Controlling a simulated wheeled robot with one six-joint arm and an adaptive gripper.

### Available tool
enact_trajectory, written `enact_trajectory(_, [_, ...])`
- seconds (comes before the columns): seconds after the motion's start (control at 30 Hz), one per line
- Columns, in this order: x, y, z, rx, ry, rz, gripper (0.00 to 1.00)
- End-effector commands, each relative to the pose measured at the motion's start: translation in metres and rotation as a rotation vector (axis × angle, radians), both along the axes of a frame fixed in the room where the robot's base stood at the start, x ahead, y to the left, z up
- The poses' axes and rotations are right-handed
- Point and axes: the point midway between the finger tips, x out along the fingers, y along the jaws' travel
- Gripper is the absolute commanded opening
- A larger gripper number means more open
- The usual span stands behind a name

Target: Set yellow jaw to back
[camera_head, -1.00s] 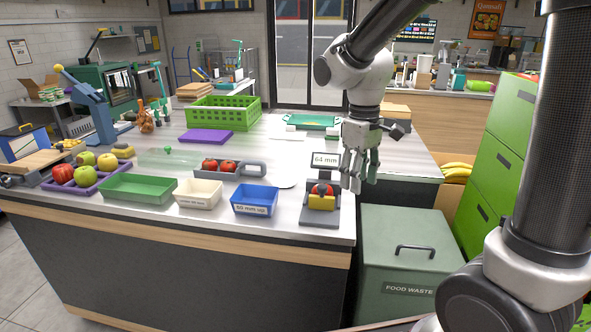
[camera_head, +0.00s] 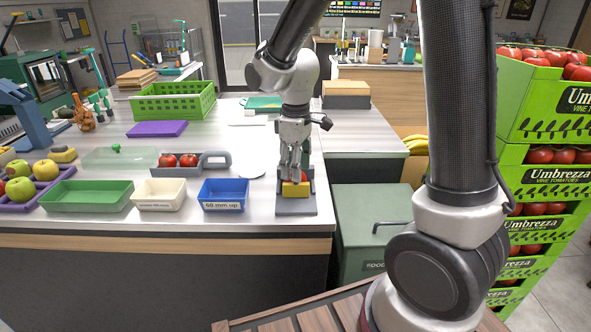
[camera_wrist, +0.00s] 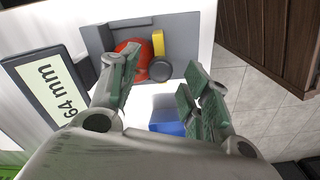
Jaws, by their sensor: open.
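The yellow jaw (camera_head: 295,191) is on a grey sizing gauge (camera_head: 297,209) at the counter's right front. In the wrist view the yellow jaw (camera_wrist: 158,43) stands beside a red tomato (camera_wrist: 126,48), with a dark round knob (camera_wrist: 160,69) near it. The gauge's display (camera_wrist: 52,88) reads 64 mm. My gripper (camera_head: 292,172) is over the gauge and hides its display and most of the tomato in the head view.
A blue bin (camera_head: 222,196) marked 60 mm up, a cream bin (camera_head: 160,195) and a green tray (camera_head: 86,197) stand to the left. A grey holder with two tomatoes (camera_head: 189,160) is behind them. The green food waste bin (camera_head: 368,215) is right of the counter. Tomato crates (camera_head: 540,125) stand far right.

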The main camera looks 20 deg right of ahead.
Motion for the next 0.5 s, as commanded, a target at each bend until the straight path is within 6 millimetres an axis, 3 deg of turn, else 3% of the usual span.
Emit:
enact_trajectory(0.13, [-0.0004,-0.0002,-0.0116,-0.001,0.001,0.0,0.47])
enact_trajectory(0.4, [-0.0003,-0.0001,-0.0132,0.0,0.0,-0.001,0.47])
enact_trajectory(0.5, [-0.0003,-0.0001,-0.0131,0.0,0.0,-0.001,0.29])
